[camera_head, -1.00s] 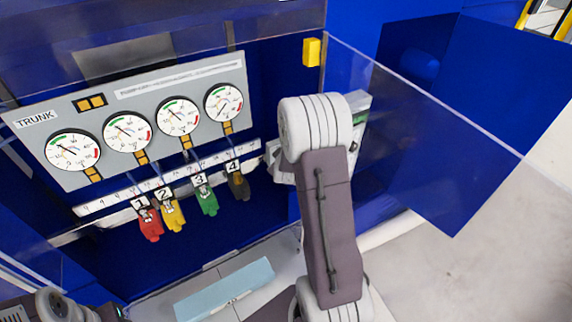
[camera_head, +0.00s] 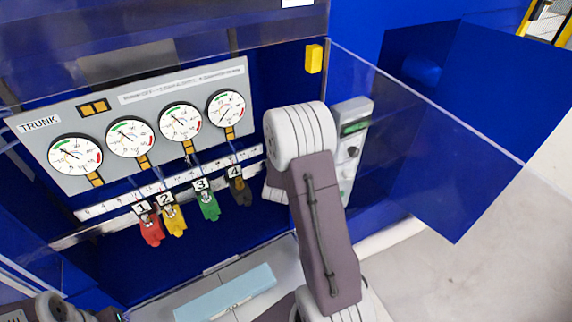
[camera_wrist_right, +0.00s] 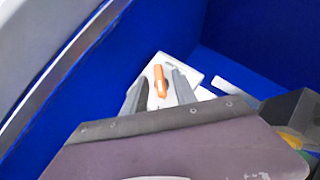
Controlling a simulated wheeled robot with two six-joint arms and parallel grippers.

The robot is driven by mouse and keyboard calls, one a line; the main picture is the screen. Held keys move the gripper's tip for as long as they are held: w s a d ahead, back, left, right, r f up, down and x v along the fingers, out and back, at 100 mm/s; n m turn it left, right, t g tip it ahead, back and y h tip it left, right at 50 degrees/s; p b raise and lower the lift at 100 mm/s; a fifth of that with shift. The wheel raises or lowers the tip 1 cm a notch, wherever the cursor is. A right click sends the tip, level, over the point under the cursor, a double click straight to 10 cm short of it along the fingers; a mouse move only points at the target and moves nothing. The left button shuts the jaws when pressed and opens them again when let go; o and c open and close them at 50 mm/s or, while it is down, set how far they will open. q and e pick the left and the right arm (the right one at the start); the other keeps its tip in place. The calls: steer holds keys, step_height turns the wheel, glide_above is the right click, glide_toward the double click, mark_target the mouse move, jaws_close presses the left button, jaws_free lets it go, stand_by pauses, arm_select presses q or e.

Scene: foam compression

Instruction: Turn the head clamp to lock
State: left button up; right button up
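In the right wrist view, an orange handle (camera_wrist_right: 159,80), which looks like the head clamp, stands on a white plate (camera_wrist_right: 195,78) inside the blue box. My right gripper (camera_wrist_right: 158,90) is open, its two grey fingers apart on either side of the handle. I cannot tell whether they touch it. In the head view, my right arm's links hide the right gripper and the handle. Only parts of my left arm show at the lower left of the head view; its gripper is not visible.
A panel with several gauges (camera_head: 75,156) stands at the back left. Coloured tags, including red (camera_head: 151,231) and green (camera_head: 208,206), hang below it. A control box (camera_head: 352,150) is behind my right arm. A clear panel (camera_head: 440,150) extends right. A light blue block (camera_head: 225,293) lies in front.

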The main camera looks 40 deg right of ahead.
steer(key=b+v, duration=0.1)
steer(key=v, duration=0.8)
steer(key=shift+f, duration=0.1)
